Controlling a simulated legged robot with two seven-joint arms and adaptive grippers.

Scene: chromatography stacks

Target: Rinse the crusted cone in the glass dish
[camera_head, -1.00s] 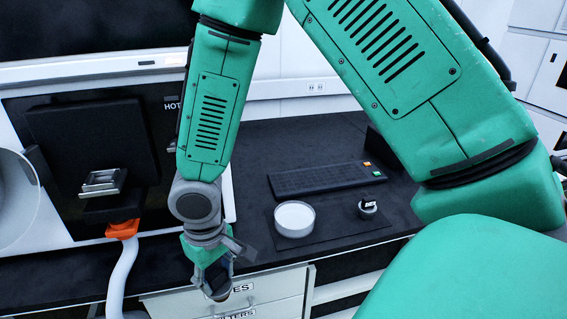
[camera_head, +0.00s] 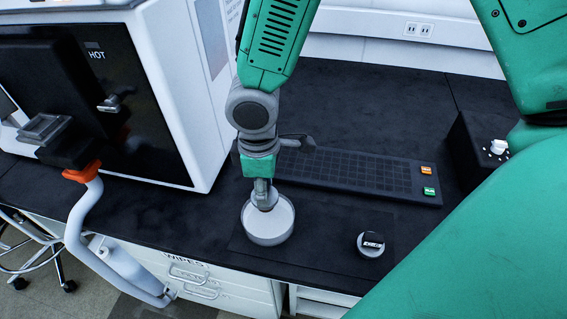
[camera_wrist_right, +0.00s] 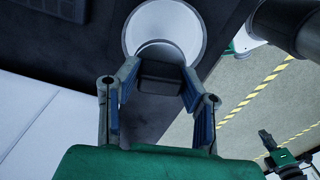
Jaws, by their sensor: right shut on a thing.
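The glass dish (camera_head: 268,236) is round and whitish inside and stands on a dark mat. My right gripper (camera_head: 262,185) points down over its far part, fingers shut on a small piece. In the right wrist view, the gripper (camera_wrist_right: 160,92) holds a dark block (camera_wrist_right: 160,78) with a rounded grey metal edge, which appears to be the cone. The dish (camera_wrist_right: 135,28) shows beyond it. In the head view the grey metal end of the cone (camera_head: 265,200) overlaps the dish's inside. I cannot tell whether it touches the bottom; crust is too small to see.
A small round metal piece with a black top (camera_head: 371,244) sits on the mat (camera_head: 318,240) right of the dish. A dark gridded rack (camera_head: 345,175) lies behind. The instrument marked HOT (camera_head: 150,115) stands left, and a black box with a knob (camera_head: 480,150) right.

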